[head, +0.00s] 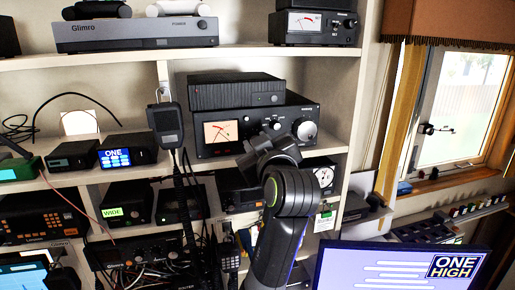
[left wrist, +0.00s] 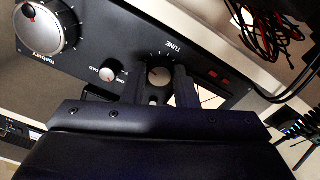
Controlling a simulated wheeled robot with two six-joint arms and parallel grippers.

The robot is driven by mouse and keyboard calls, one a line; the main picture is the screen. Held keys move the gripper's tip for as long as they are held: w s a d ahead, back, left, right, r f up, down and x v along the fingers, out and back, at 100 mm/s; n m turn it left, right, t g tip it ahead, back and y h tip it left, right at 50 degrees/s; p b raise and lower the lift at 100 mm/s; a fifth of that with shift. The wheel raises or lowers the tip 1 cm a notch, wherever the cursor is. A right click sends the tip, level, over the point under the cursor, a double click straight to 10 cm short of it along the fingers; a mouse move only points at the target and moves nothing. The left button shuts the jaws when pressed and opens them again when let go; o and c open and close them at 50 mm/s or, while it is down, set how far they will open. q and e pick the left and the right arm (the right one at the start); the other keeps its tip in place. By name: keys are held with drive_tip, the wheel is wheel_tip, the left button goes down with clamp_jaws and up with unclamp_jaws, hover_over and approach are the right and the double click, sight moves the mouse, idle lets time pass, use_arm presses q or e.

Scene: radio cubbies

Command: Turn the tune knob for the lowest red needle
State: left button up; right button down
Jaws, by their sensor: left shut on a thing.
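The black tuner (head: 304,111) sits on the middle shelf. Its lit meter (head: 220,131) at the left shows a red needle tilted up; the exact reading is too small to tell. My left gripper (head: 247,151) is at the tuner's front. In the left wrist view its two fingers (left wrist: 161,88) are shut on the tune knob (left wrist: 158,74), one finger on each side, under the upside-down TUNE label. The gripper hides the tune knob in the head view. My right gripper is not in view.
Beside the tune knob are a small load knob (left wrist: 110,72) and a large dial (left wrist: 45,25). A hanging handheld microphone (head: 166,125) and its cord are left of the tuner. A black box (head: 235,92) sits on top. A monitor (head: 400,266) stands at lower right.

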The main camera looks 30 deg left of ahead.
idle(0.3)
use_arm(q)
drive_tip(key=o, duration=1)
drive_tip(key=b+v, duration=1.7)
drive_tip(key=b, duration=0.1)
drive_tip(key=shift+s, duration=0.2)
drive_tip(key=shift+d, duration=0.15)
